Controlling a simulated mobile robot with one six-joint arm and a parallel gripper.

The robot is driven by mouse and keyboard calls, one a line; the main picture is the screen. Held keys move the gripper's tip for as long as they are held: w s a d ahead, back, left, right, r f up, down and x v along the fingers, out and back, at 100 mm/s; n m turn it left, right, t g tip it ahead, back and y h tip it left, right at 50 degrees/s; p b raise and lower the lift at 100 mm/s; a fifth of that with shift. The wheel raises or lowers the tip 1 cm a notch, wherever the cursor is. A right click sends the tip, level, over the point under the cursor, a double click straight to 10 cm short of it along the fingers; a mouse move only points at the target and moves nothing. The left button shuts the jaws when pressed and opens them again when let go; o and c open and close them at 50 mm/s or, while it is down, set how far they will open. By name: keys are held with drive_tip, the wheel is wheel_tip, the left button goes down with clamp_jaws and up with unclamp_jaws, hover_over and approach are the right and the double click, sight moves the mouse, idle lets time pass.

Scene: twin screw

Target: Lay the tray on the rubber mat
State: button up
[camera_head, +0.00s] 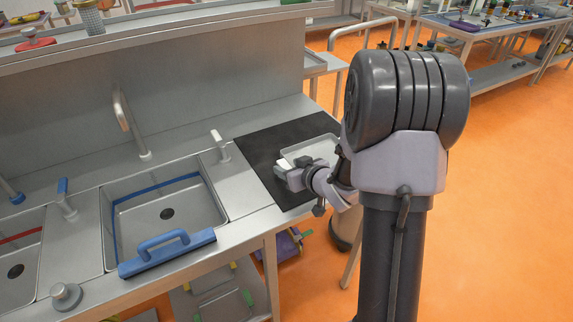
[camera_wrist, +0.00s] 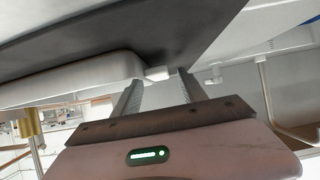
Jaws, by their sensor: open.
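The tray (camera_head: 318,145) is pale grey and shallow. It lies on the black rubber mat (camera_head: 262,153) at the right end of the counter; my arm hides its right and near parts. My gripper (camera_head: 285,170) is at the tray's near left corner. In the wrist view the tray (camera_wrist: 85,80) shows as a pale rounded edge against the dark mat (camera_wrist: 170,35). A small white block (camera_wrist: 157,73) at the tray's end lies between the fingertips of my gripper (camera_wrist: 160,80). The fingers stand apart, with the block showing between them.
A sink (camera_head: 165,208) with a blue-handled tool (camera_head: 168,252) across its front edge is left of the mat. A tap (camera_head: 221,147) stands beside the mat's left edge. A tall faucet (camera_head: 128,125) rises behind the sink. The mat's left part is bare.

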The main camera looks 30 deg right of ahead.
drive_tip(key=p+v, duration=0.2)
drive_tip(key=v, duration=0.8)
drive_tip(key=shift+w+r+p, duration=0.1)
drive_tip(key=shift+r+p, duration=0.05)
drive_tip(key=shift+p, duration=0.15)
drive_tip(key=s+a+r+m+g+h, duration=0.3)
drive_tip(key=r, duration=0.6)
drive_tip(key=s+a+r+m+g+y, duration=0.1)
drive_tip(key=s+a+r+y, duration=0.1)
drive_tip(key=s+a, duration=0.6)
drive_tip(key=s+a+r+g+y, duration=0.2)
drive_tip(key=s+a, duration=0.7)
drive_tip(key=s, duration=0.1)
drive_tip(key=shift+a+m+g+y, duration=0.3)
drive_tip(key=shift+a+m, duration=0.05)
drive_tip(key=shift+m, duration=0.05)
drive_tip(key=shift+w, duration=0.1)
